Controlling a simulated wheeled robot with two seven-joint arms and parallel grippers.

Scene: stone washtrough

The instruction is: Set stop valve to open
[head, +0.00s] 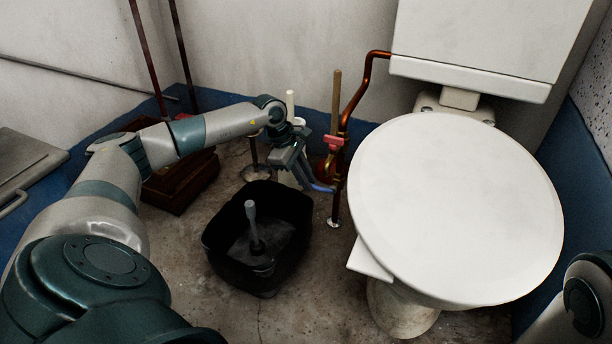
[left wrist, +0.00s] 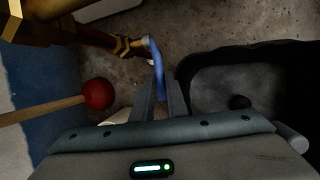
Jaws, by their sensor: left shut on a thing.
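The stop valve shows as a blue lever (head: 322,187) on the copper pipework, low between the black tub and the toilet. In the left wrist view the blue lever (left wrist: 157,62) runs from a brassy fitting (left wrist: 130,47) down between my fingers. My left gripper (head: 307,178) is shut on the lever, and its two fingers (left wrist: 161,102) stand on either side of it. The lower end of the lever is hidden between the fingers. My right gripper is out of view; only part of my right arm shows at the lower right.
A black tub (head: 214,240) with a grey-handled tool (head: 252,220) stands left of the valve. The white toilet (head: 455,210) is close on the right. A wooden handle (head: 336,100) with a red end (left wrist: 98,94) stands beside the pipe. A brown crate (head: 180,190) sits behind my left arm.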

